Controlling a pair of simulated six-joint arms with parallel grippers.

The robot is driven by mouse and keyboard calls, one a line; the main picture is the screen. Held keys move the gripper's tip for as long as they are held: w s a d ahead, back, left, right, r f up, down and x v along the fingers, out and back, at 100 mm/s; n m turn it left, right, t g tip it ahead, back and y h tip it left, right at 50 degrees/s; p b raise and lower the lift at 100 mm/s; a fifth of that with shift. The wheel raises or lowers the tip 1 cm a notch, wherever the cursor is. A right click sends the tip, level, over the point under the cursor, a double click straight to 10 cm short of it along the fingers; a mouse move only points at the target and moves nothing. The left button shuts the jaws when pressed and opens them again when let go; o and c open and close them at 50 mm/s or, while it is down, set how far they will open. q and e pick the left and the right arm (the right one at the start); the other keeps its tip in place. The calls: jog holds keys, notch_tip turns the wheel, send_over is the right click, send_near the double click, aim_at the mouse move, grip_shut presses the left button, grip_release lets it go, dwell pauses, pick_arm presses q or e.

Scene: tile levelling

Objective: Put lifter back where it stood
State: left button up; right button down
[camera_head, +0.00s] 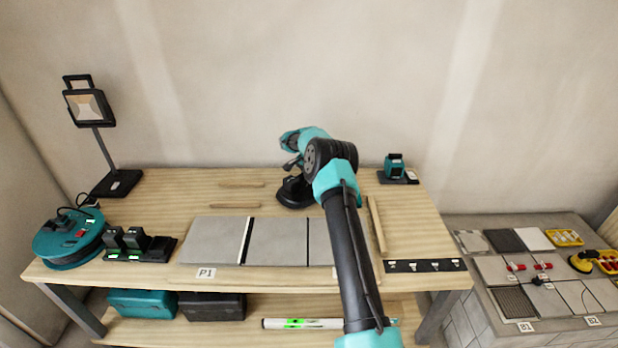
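One arm, which I take to be my right, reaches up over the workbench from the bottom. Its wrist bends left behind the row of grey tiles. My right gripper (292,163) is small and partly hidden by the wrist, so its finger opening is unclear. Just below it is a round black thing (295,192), likely the lifter, at the bench's back half. I cannot tell whether it is gripped or fully resting on the wood. Grey tiles (278,242) lie in a row in front, the right one partly covered by my arm. My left gripper is not in view.
A work lamp (90,107), cable reel (70,240) and charger (140,246) stand left. A teal device (395,167) stands back right. Wooden strips (236,205) lie behind the tiles. A tiled side platform (545,300) at right holds a yellow-and-black tool (581,262).

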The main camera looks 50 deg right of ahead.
jog(key=shift+f, duration=0.15)
dwell(0.7)
jog(key=c, duration=0.8)
grip_release()
jog(key=shift+f, duration=0.15)
jog(key=shift+c, duration=0.2)
notch_tip(320, 180, up, 18)
jog(key=shift+f, duration=0.15)
jog(key=shift+a+f, duration=0.1)
